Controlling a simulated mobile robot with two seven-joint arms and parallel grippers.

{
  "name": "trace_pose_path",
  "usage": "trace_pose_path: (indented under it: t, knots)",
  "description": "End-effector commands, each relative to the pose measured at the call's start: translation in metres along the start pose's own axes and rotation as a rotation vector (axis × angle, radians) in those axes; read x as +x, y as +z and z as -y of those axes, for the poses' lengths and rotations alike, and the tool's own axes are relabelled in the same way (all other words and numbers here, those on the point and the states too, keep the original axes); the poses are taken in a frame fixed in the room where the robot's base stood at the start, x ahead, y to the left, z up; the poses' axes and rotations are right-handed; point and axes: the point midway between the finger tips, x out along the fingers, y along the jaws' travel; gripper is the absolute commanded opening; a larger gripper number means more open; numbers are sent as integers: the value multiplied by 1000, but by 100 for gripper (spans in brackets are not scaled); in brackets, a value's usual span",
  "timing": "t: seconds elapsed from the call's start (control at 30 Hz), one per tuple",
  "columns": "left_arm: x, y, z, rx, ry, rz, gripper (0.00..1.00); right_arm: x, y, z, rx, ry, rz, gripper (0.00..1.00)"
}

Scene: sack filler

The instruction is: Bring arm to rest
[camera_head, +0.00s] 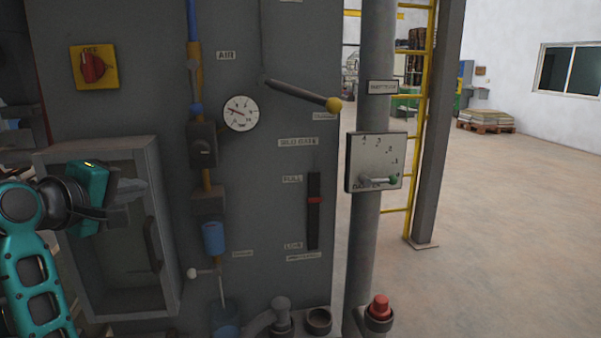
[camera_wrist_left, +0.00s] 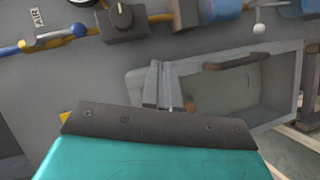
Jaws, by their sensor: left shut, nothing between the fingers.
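My left arm comes in from the left, teal and black. My left gripper (camera_head: 138,190) is shut and empty, in front of a grey box with a window (camera_head: 155,168) on the machine panel. In the left wrist view the two fingers of the gripper (camera_wrist_left: 163,80) lie close together before the frame of the windowed box (camera_wrist_left: 290,75). I cannot tell whether the fingers touch it. The box's dark handle (camera_head: 153,246) is apart from the fingers. My right gripper is not in view.
The grey panel (camera_head: 265,190) carries a red switch (camera_head: 93,67), a gauge (camera_head: 241,113), a yellow-knobbed lever (camera_head: 334,104) and a slider (camera_head: 314,200). A dial plate (camera_head: 355,150) sits on a pipe, above a red button (camera_head: 379,305). Open floor (camera_head: 500,220) lies right.

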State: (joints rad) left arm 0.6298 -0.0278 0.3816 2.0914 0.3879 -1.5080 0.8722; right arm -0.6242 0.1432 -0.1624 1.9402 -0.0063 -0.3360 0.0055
Motion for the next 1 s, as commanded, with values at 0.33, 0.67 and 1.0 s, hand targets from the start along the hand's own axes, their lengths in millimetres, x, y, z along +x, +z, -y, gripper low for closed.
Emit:
trace_pose_path:
  t: [0.33, 0.67, 1.0]
  knots:
    - [-31, 110, 186, 559, -436, 210, 0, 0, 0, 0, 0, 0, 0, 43]
    - [-124, 204, 302, 985, -642, 582, 0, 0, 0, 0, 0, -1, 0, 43]
    - [-179, 252, 348, 1199, -640, 797, 0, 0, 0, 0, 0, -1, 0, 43]
